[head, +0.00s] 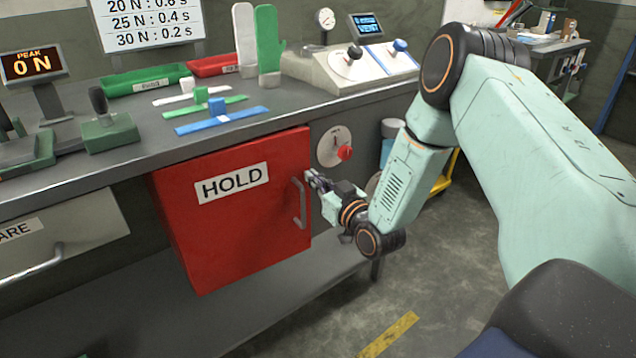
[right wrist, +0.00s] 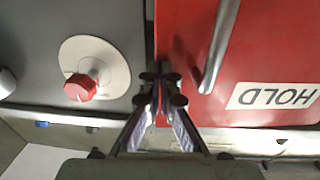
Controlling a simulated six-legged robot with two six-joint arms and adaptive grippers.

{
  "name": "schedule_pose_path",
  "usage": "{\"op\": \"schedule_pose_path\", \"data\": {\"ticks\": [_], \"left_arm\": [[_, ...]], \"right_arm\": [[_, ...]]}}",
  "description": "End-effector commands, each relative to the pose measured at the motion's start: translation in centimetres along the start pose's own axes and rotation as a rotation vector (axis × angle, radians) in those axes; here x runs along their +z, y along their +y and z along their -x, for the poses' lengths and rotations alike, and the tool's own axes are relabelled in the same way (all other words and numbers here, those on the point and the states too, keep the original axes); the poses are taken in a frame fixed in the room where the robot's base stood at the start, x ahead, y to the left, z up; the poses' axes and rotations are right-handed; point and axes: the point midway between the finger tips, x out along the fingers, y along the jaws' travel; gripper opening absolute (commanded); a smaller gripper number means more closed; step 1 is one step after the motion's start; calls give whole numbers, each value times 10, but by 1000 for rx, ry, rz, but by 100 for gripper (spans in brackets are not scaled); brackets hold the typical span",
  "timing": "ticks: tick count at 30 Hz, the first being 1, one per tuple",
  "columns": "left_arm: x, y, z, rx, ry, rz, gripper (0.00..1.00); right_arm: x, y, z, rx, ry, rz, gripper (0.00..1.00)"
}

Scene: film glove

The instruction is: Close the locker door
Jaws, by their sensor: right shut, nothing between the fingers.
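The red locker door (head: 235,225) with a white HOLD label is under the workbench in the head view. It looks flush or nearly flush with the locker; I cannot tell if a small gap remains. Its grey bar handle (head: 299,203) is near the right edge. My right gripper (head: 313,179) is shut and empty beside that edge, right of the handle. In the right wrist view, the fingertips (right wrist: 160,80) are together in front of the seam by the door's edge, and the door (right wrist: 265,50) and its handle (right wrist: 219,45) appear upside down. My left gripper is not in view.
A round white dial with a red knob (head: 344,153) is on the panel right of the door, close to my right gripper. A grey drawer (head: 60,235) is at the left. Floor (head: 440,290) is clear in front.

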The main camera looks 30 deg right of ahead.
Motion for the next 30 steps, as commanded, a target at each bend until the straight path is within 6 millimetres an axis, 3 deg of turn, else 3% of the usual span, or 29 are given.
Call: {"op": "schedule_pose_path", "data": {"ticks": [9, 30], "left_arm": [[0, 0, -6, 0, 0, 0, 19], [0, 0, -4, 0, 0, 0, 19]], "right_arm": [[0, 2, -32, -29, -1, 3, 0], [-4, 2, -34, -30, 7, 4, 0]]}}
